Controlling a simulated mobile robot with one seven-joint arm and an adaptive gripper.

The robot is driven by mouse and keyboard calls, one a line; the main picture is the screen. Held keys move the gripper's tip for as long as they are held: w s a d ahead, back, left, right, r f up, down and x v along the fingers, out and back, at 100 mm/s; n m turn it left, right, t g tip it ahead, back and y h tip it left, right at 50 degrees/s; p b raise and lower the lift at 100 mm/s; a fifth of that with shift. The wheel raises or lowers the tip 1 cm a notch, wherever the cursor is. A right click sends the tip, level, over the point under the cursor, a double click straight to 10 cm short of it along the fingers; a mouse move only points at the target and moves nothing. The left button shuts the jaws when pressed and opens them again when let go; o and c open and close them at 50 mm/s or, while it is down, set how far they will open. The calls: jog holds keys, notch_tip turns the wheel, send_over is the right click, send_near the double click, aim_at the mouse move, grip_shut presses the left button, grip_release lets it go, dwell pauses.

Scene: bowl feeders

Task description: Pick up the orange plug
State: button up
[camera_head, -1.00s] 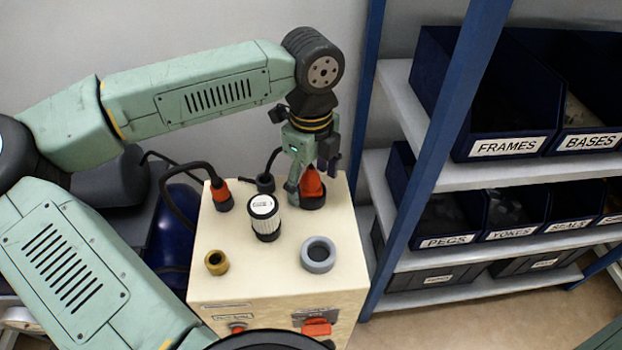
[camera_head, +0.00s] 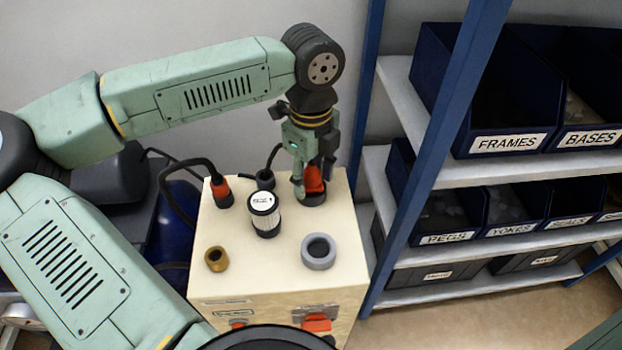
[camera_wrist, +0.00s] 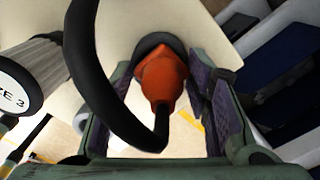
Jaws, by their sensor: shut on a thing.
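The orange plug (camera_head: 314,179) stands upright in a dark round socket (camera_head: 313,198) at the back right of the cream box. My gripper (camera_head: 312,181) points down around it and is shut on it. In the wrist view the plug (camera_wrist: 160,78) lies between my two finger pads, with the dark socket ring behind it. A thick black cable (camera_wrist: 96,80) bends away from the plug. I see no gap between plug and socket.
On the cream box (camera_head: 270,258) are a white-and-black ribbed cylinder (camera_head: 265,218), a grey ring (camera_head: 318,252), a brass ring (camera_head: 216,259) and another orange-and-black connector (camera_head: 221,190) with a cable. A blue-framed shelf (camera_head: 404,180) with labelled bins stands close on the right.

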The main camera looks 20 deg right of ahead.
jog(key=shift+c, duration=0.9)
